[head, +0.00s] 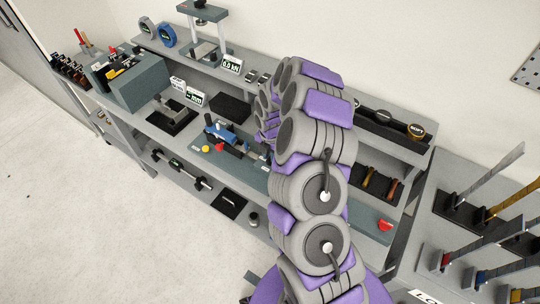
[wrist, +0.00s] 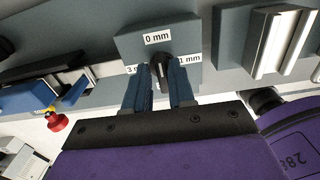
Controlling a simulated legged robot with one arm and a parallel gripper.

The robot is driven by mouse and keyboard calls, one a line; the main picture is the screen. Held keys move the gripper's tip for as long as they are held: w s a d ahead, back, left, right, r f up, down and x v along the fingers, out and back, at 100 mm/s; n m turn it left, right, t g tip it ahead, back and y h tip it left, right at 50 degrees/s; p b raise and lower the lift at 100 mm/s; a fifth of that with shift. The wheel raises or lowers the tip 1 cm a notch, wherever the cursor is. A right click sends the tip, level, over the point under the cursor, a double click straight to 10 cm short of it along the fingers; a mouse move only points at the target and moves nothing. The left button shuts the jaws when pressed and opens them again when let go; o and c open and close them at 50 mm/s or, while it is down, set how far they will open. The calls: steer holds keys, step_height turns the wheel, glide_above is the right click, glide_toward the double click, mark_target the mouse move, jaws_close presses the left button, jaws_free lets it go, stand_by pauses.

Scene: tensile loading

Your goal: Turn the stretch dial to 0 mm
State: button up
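The stretch dial (wrist: 161,72) is a black knob on the front of a grey-blue block (wrist: 184,38) in the wrist view. A "0 mm" label (wrist: 157,38) is above it, a "1 mm" label (wrist: 189,60) to its right, and a partly hidden label starting with 3 (wrist: 131,70) to its left. The knob's long side runs roughly up toward "0 mm"; its exact pointing is hard to read. My gripper (wrist: 161,80) has its two blue fingers on either side of the knob, with no clear gap. The fingers hide the lower part. In the head view my arm hides the gripper and dial.
A grey bench (head: 145,125) carries a press frame (head: 207,38), a blue clamp-like device (head: 222,132) and a dark box (head: 230,107). In the wrist view a silver rail piece (wrist: 278,42) is right of the dial and a red knob (wrist: 57,122) at lower left. Open floor (head: 70,190) lies left.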

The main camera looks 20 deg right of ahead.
steer(key=shift+o, duration=1.2)
steer(key=shift+s, duration=0.1)
step_height(320, 180, up, 17)
steer(key=shift+p, duration=0.4)
steer(key=shift+r, duration=0.1)
